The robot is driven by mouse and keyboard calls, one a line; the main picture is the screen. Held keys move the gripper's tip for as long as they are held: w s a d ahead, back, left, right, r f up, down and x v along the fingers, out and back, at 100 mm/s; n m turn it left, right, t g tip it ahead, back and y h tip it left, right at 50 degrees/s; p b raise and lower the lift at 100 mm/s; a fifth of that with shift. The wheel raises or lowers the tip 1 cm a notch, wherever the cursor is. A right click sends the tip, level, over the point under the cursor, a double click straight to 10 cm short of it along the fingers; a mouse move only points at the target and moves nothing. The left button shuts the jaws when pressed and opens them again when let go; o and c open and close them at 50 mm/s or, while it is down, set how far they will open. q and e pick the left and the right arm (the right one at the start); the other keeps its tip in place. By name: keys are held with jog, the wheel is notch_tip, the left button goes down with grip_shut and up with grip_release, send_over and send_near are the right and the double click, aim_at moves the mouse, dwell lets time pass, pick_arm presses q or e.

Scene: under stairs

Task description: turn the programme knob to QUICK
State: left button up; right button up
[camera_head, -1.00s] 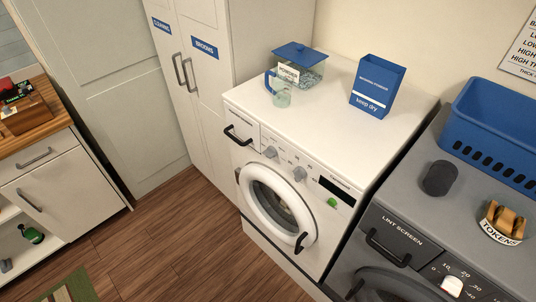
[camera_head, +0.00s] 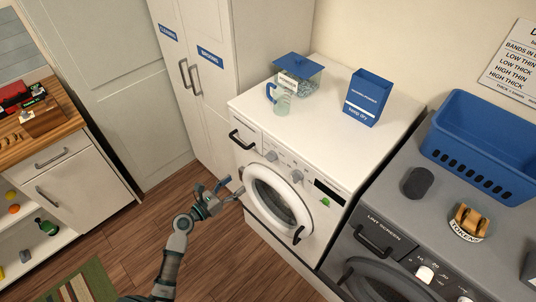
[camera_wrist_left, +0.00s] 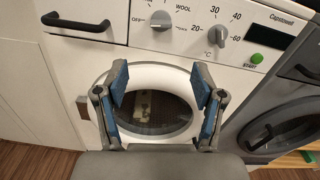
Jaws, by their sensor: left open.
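The white washing machine (camera_head: 262,120) has two grey knobs on its front panel. The programme knob (camera_head: 271,156) is the left one; in the left wrist view, the programme knob (camera_wrist_left: 160,21) sits between OFF and WOOL labels. I cannot read QUICK or tell its exact setting. The temperature knob (camera_wrist_left: 215,34) is to its right, with 20 to 60 marks. My left gripper (camera_head: 231,188) is open and empty, in front of the machine, left of and below the knobs. In the left wrist view its fingers (camera_wrist_left: 160,82) are spread before the round door, below both knobs.
The machine's drawer handle (camera_wrist_left: 76,22) sticks out left of the knobs. The green START button (camera_wrist_left: 257,58) is to their right. A blue box (camera_head: 367,97), jug (camera_head: 280,98) and lidded tub (camera_head: 298,76) stand on top. A grey dryer (camera_head: 385,210) is on the right.

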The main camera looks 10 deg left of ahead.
aim_at(267, 159)
pick_arm(q)
jog(key=x, duration=1.7)
jog(key=shift+w+d+r+p, duration=0.1)
jog(key=shift+w+p, duration=0.1)
jog(key=shift+p, duration=0.1)
jog(key=c, duration=1.2)
